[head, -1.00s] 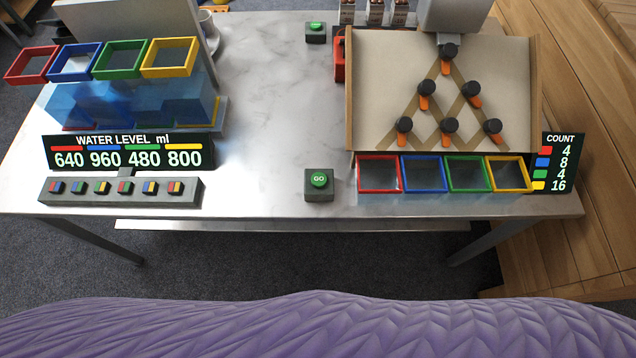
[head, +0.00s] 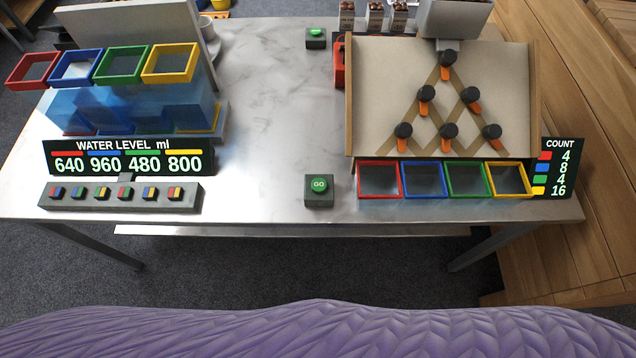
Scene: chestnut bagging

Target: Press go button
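The green GO button (head: 319,184) sits on a dark grey box (head: 319,201) near the front edge of the table, about the middle. Its white GO label faces up. A second green button (head: 315,32) on a similar dark box stands at the back middle of the table. Its label is too small to read clearly. Neither of my grippers shows in the head view, and nothing touches either button.
A peg board (head: 380,90) with colour-framed bins (head: 379,195) and a count sign (head: 560,170) stands right. Left are colour-framed water containers (head: 122,63), a water level sign (head: 130,158) and a button strip (head: 105,194). The table middle (head: 265,110) is clear.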

